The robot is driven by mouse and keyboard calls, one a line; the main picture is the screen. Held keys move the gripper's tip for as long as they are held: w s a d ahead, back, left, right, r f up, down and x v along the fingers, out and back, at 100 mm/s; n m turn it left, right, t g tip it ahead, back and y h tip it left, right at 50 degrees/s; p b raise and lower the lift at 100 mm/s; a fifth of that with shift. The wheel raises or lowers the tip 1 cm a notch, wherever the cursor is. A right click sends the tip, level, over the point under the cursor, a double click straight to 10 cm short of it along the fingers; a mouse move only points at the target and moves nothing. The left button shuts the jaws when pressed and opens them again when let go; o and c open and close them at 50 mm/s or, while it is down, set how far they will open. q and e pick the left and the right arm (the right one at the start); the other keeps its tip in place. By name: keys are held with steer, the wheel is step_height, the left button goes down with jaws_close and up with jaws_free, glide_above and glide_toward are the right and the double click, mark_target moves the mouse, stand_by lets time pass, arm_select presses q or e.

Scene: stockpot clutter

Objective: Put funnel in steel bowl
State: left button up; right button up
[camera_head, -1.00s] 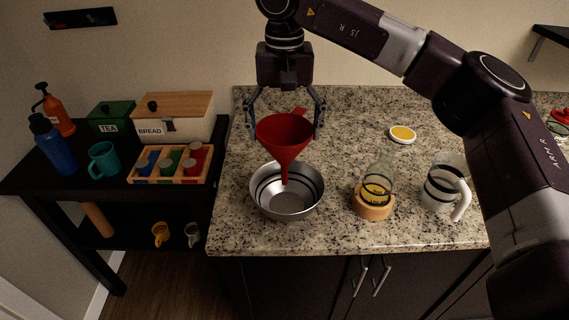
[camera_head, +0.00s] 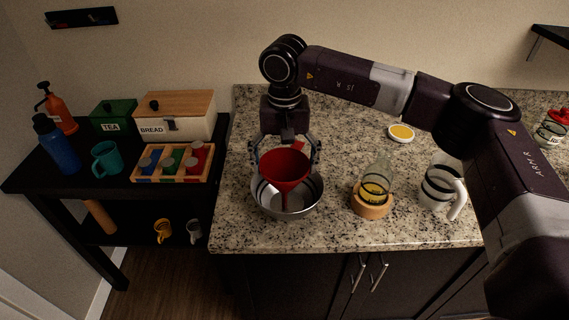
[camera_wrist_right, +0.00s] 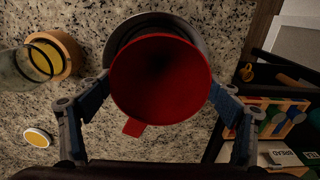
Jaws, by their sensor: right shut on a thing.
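The red funnel (camera_head: 285,168) is upright with its spout pointing down inside the steel bowl (camera_head: 312,203) on the granite counter. My right gripper (camera_head: 285,150) is shut on the funnel's wide cone, one finger on each side. In the right wrist view the funnel's round mouth (camera_wrist_right: 160,78) covers most of the bowl, whose rim (camera_wrist_right: 150,20) shows behind it. The fingers of my right gripper (camera_wrist_right: 158,100) reach the cone from both sides. Whether the spout tip touches the bowl's bottom cannot be told. My left gripper is not in view.
A glass bottle on a wooden base (camera_head: 371,206) and a glass pitcher (camera_head: 440,188) stand right of the bowl. A yellow-topped lid (camera_head: 401,133) lies behind. The black side table (camera_head: 120,190) with a spice tray (camera_head: 172,162) is at left. Counter front is clear.

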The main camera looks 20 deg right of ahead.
steer(key=o, duration=1.1)
steer(key=shift+f, duration=0.15)
steer(key=shift+r, duration=0.2)
step_height(320, 180, up, 12)
steer(key=b, duration=0.2)
steer(key=shift+s, duration=0.2)
